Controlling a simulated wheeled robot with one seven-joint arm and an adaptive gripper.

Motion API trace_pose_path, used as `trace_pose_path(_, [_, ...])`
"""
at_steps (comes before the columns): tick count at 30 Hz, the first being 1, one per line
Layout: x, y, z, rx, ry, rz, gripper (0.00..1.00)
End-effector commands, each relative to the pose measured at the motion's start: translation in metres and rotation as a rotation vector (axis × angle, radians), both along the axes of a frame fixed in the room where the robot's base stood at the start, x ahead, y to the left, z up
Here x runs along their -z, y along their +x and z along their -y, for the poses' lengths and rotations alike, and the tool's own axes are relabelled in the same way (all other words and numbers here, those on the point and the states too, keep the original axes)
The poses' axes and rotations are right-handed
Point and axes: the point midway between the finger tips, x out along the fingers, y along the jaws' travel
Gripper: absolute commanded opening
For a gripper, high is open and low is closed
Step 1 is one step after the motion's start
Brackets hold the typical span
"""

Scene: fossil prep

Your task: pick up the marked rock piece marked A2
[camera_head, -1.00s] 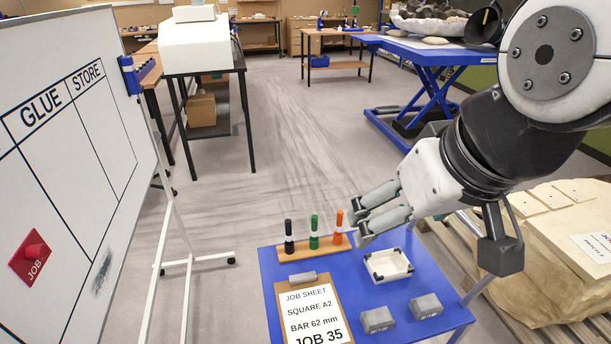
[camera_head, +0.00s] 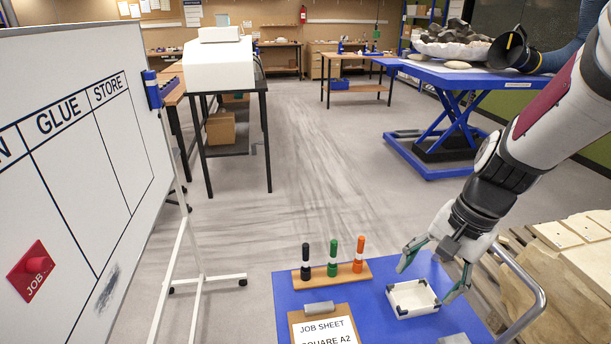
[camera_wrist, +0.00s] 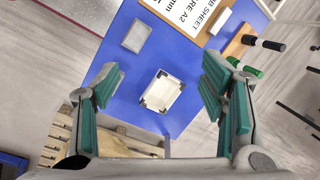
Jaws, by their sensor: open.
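No label reading A2 is legible on any rock or block. A grey block (camera_head: 453,339) shows at the bottom edge of the head view, mostly cut off. A grey block (camera_wrist: 137,35) also lies on the blue table (camera_wrist: 200,62) in the wrist view; no mark is readable on it. My gripper (camera_head: 427,277) is open and empty, pointing down over a small white tray (camera_head: 412,299) with black corners. In the wrist view the tray (camera_wrist: 163,91) lies between the spread fingers of my gripper (camera_wrist: 160,88), below them, and looks empty.
A clipboard (camera_head: 325,327) reads "JOB SHEET SQUARE A2". A wooden holder (camera_head: 345,274) bears black, green and orange markers. A blue lift table (camera_head: 470,78) with rocks (camera_head: 455,40) stands behind. The floor between is clear.

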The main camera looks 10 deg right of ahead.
Motion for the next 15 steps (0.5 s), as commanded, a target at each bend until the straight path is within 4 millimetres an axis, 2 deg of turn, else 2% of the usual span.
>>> trace_pose_path(1, [0.023,0.003,0.010,0.081,0.036,-0.045,0.65])
trace_pose_path(6, [0.082,0.003,0.037,0.324,0.130,-0.154,0.65])
trace_pose_path(10, [0.114,-0.001,0.049,0.459,0.180,-0.214,0.65])
trace_pose_path(15, [0.135,-0.004,0.056,0.545,0.209,-0.252,0.65])
